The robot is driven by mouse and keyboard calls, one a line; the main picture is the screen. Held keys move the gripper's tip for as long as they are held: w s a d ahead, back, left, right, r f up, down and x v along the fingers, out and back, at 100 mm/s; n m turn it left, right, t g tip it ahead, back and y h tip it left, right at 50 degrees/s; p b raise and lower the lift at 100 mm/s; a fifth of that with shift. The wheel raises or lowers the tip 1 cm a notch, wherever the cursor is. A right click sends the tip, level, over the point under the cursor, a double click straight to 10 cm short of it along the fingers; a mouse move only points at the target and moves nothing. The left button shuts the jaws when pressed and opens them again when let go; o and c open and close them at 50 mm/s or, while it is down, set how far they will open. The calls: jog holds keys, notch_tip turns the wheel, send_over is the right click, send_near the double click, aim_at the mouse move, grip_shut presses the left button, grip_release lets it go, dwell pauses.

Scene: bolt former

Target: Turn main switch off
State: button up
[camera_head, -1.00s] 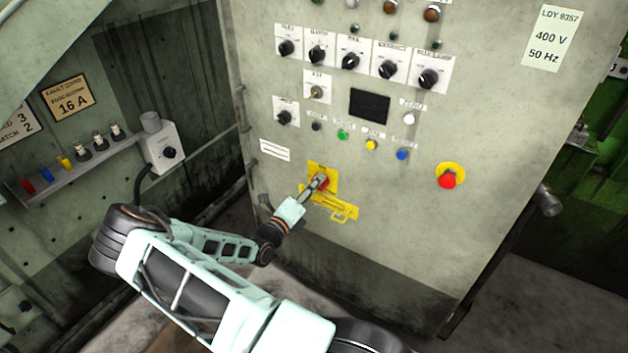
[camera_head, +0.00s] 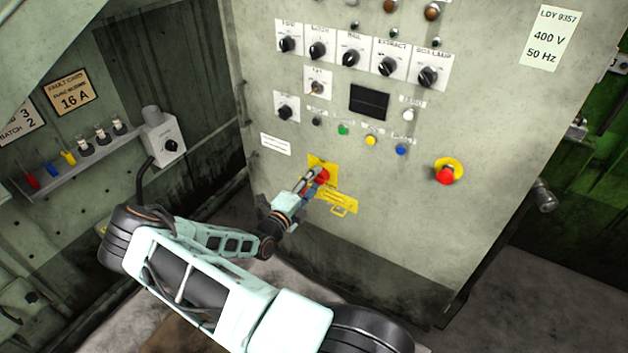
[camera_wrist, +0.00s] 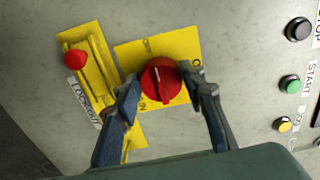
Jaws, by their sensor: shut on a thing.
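The main switch is a red rotary knob (camera_wrist: 161,80) on a yellow plate (camera_wrist: 130,56) on the cabinet front. It also shows in the head view as a red knob (camera_head: 322,176) low on the cabinet. In the wrist view my gripper (camera_wrist: 160,88) has one finger on each side of the knob, close against it. It is shut on the knob. In the head view my gripper (camera_head: 309,184) reaches the knob from the lower left and partly hides it. Small markings on the plate are too blurred to read fully.
A yellow lockout bracket (camera_wrist: 97,75) with a red piece (camera_wrist: 75,60) sits beside the switch plate. The grey cabinet (camera_head: 400,215) carries selector knobs, coloured buttons and a red emergency stop (camera_head: 446,175) at the right. A shelf with fuses (camera_head: 75,160) is at the left.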

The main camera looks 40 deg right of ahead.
jog(key=shift+s, duration=0.1)
jog(key=o, duration=1.1)
jog(key=shift+o, duration=0.2)
jog(key=shift+a, duration=0.1)
jog(key=v, duration=1.1)
jog(key=shift+s+a, duration=0.15)
jog(key=shift+a, duration=0.2)
